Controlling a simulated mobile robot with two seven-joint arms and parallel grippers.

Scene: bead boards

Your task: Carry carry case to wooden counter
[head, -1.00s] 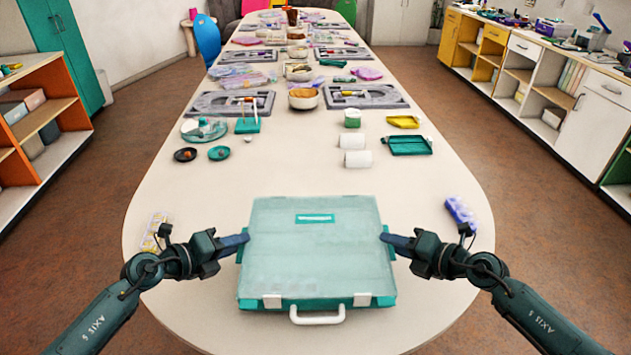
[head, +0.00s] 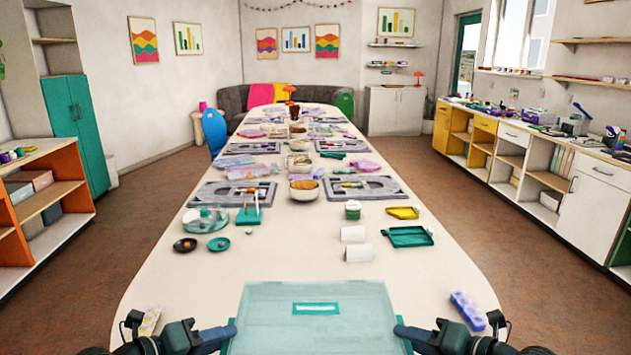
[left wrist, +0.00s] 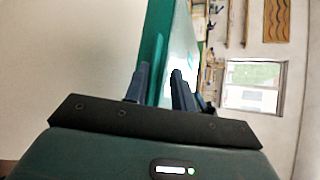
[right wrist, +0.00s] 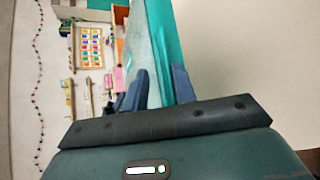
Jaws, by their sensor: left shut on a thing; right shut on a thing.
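The carry case (head: 316,322) is a flat, see-through teal box with a teal label, at the bottom middle of the head view. Its front edge and handle are cut off by the frame. My left gripper (head: 229,332) is shut on its left side, and my right gripper (head: 402,332) is shut on its right side. In the left wrist view the case (left wrist: 181,45) stands between the fingers. In the right wrist view the case (right wrist: 165,40) also runs between the fingers. I cannot tell whether the case touches the table. The wooden counter is perhaps the long cabinet run (head: 520,135) along the right wall.
The long cream table (head: 290,265) holds bead boards, bowls and trays beyond the case. A purple pill-style box (head: 468,310) lies right of the case, and a yellow one (head: 149,321) left. An orange shelf (head: 45,205) stands at left. Brown floor is clear on both sides.

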